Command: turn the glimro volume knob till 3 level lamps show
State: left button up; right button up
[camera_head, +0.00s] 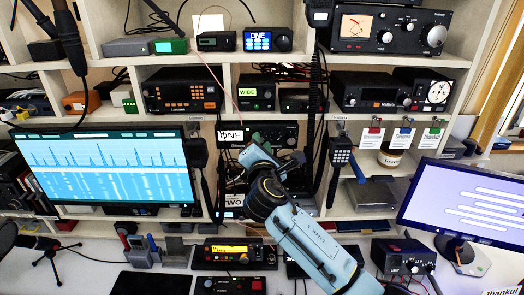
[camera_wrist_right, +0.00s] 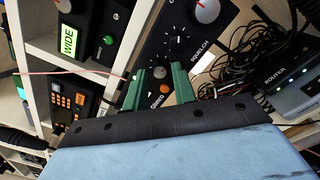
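The black-faced radio (camera_head: 285,132) that I take for the glimro sits in the middle cubby, beside a white "ONE" card (camera_head: 230,135). In the right wrist view its panel shows a black knob (camera_wrist_right: 179,45) with white marks around it and "SQUELCH" lettering nearby. A small grey round part (camera_wrist_right: 160,72) and an orange one (camera_wrist_right: 164,88) lie lower. I cannot tell which is the volume knob, and no lit level lamps can be made out. My right gripper (camera_head: 256,150) is at the panel. Its green fingers (camera_wrist_right: 159,80) are apart, with the grey part between their tips. My left gripper is out of view.
A radio with a green "WIDE" display (camera_head: 256,93) is in the cubby above. A cable bundle and a router (camera_wrist_right: 285,90) lie right of the panel in the wrist view. A handset (camera_head: 341,155) hangs to the right. Shelf dividers and hanging cords crowd the sides.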

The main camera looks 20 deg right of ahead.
jog(key=b+v, duration=0.1)
jog(key=v, duration=1.2)
jog(key=shift+s+a, duration=0.15)
